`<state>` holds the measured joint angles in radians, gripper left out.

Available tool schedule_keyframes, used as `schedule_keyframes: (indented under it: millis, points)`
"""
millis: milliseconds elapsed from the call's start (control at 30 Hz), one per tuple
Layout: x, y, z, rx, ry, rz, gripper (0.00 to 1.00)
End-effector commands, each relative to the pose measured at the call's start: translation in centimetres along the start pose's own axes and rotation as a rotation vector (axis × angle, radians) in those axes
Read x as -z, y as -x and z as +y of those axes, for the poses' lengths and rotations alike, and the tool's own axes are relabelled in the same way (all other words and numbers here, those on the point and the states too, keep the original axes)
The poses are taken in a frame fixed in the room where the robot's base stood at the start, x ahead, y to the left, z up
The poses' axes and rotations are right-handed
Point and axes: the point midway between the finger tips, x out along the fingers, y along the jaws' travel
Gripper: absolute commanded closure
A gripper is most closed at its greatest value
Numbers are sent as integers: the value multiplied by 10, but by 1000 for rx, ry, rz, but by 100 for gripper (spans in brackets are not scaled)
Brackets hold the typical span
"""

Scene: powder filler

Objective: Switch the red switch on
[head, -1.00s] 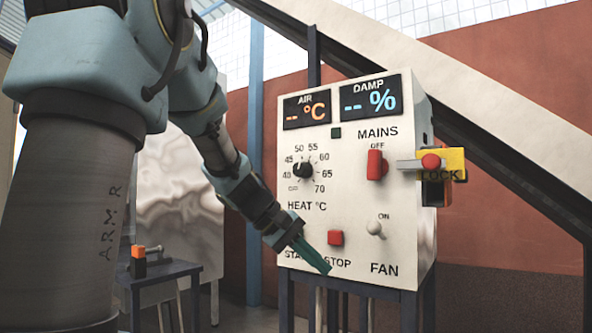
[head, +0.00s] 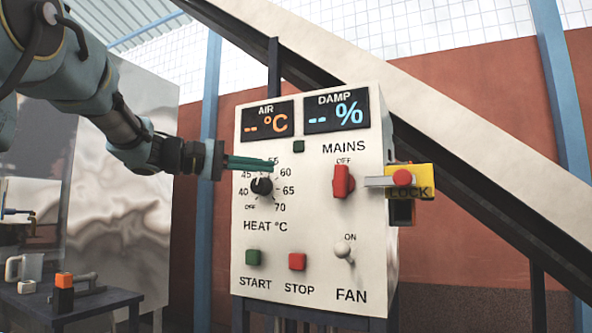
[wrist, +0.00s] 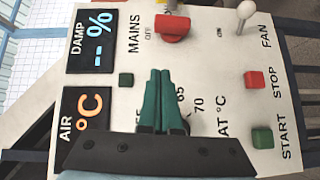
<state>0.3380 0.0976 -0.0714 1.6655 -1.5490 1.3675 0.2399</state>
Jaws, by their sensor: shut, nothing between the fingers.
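The red MAINS switch (head: 343,181) is a chunky knob on the white panel (head: 310,230), its handle upright below the OFF mark. It also shows at the top of the wrist view (wrist: 172,27). My gripper (head: 272,163) has slim green fingers, shut and empty. It is left of the red switch and apart from it, in front of the upper part of the black HEAT dial (head: 262,186). In the wrist view the shut fingers (wrist: 158,72) point toward the red switch side and hide most of the dial.
A yellow LOCK piece (head: 424,180) with a red knob and grey bar sits at the panel's right edge, close to the switch. Below are a green START button (head: 253,258), a red STOP button (head: 297,262) and a white FAN toggle (head: 344,252). A small table stands lower left.

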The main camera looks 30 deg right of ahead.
Motion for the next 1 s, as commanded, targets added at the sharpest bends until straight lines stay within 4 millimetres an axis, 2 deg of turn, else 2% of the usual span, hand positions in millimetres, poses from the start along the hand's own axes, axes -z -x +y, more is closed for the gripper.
schedule_keyframes:
  millis: [167,533,700,1000]
  points:
    - [-1,-26,3,1,1,-4,100]
    - [-2,-100,3,1,3,-4,100]
    - [-21,-116,2,1,1,-3,100]
    - [-28,-124,0,1,0,0,100]
